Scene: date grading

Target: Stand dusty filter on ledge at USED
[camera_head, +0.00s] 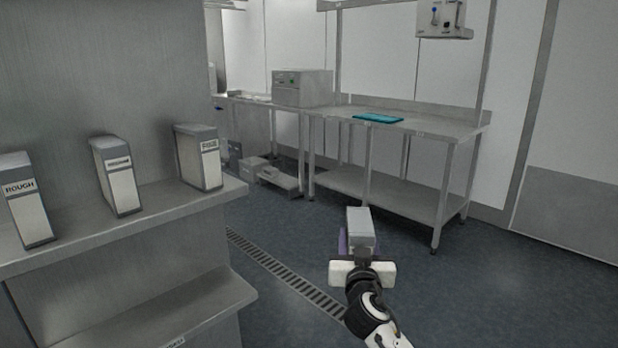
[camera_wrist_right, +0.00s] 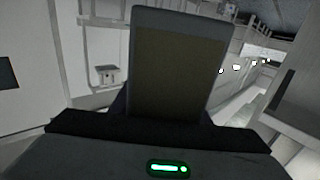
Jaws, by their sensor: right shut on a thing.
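My right gripper (camera_head: 361,256) is shut on a grey-framed filter (camera_head: 360,222), held out over the floor to the right of the shelf unit. In the right wrist view the filter (camera_wrist_right: 178,72) stands up from the jaws and shows a dull brown face inside a grey frame. At the left, a steel shelf unit has an upper ledge (camera_head: 100,238) and a lower ledge (camera_head: 165,308). A label (camera_head: 172,343) on the lower ledge's front edge is cut off by the picture edge and I cannot read it surely. My left gripper is not in view.
On the upper ledge stand a filter labelled ROUGH (camera_head: 27,200), a middle filter (camera_head: 118,175) and a right-end filter (camera_head: 198,157); the last two labels are too small to read surely. The visible lower ledge is bare. A steel table (camera_head: 450,128) with a teal tray (camera_head: 378,118) stands behind.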

